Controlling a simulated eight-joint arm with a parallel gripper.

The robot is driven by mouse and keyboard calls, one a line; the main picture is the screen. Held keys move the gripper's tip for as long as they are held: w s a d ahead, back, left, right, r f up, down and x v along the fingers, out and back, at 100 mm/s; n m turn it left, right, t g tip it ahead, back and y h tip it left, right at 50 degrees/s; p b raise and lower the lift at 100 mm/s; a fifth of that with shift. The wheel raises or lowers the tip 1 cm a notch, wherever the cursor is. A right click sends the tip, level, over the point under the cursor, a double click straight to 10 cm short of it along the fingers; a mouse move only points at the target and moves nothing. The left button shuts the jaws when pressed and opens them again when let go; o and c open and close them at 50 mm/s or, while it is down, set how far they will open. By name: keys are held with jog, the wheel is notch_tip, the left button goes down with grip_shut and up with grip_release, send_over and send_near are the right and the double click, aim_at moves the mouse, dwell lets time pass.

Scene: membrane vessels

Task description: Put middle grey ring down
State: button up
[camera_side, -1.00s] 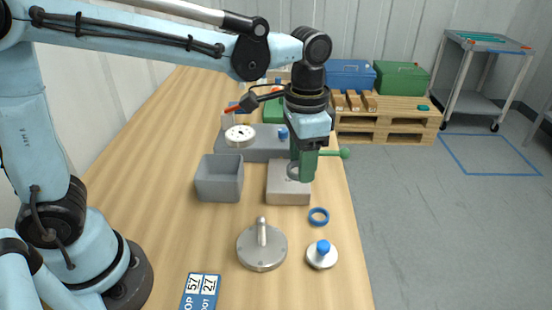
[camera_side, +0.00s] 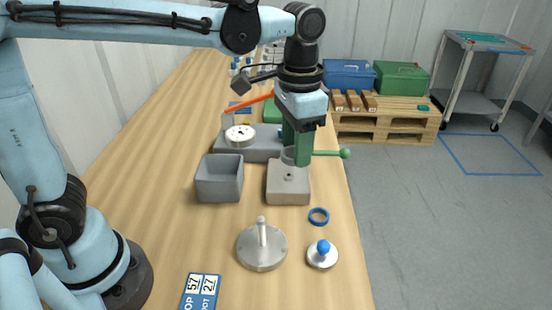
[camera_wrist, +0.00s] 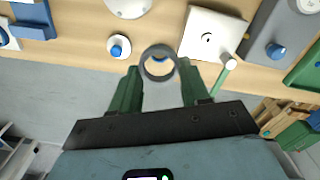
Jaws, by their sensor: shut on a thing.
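My gripper (camera_side: 297,160) is shut on a grey ring (camera_side: 287,156), held above the pale square block (camera_side: 288,188) in the side view. In the wrist view the ring (camera_wrist: 145,66) sits at the tips of the green fingers, its hole facing the camera. Part of a blue ring (camera_wrist: 160,59) shows through the hole; the side view shows that blue ring (camera_side: 319,217) lying flat on the table. A round metal base with an upright post (camera_side: 262,249) stands nearer the camera. The fingers partly hide the grey ring in the side view.
An open grey bin (camera_side: 219,179) stands left of the block. A white disc with a blue knob (camera_side: 322,258) sits near the table's right edge.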

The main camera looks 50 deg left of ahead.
jog(key=a+f+n, duration=0.3)
jog(key=a+n, duration=0.3)
jog(key=a, duration=0.4)
jog(key=n, duration=0.6)
send_near(221, 175)
jog(key=s+d+r, duration=0.2)
jog(key=d+r, duration=0.1)
jog(key=d, duration=0.1)
jog(key=shift+a+f, duration=0.2)
jog(key=shift+f, duration=4.5)
jog(key=shift+f, duration=0.1)
jog(key=o, duration=0.5)
jog(key=shift+o, duration=1.1)
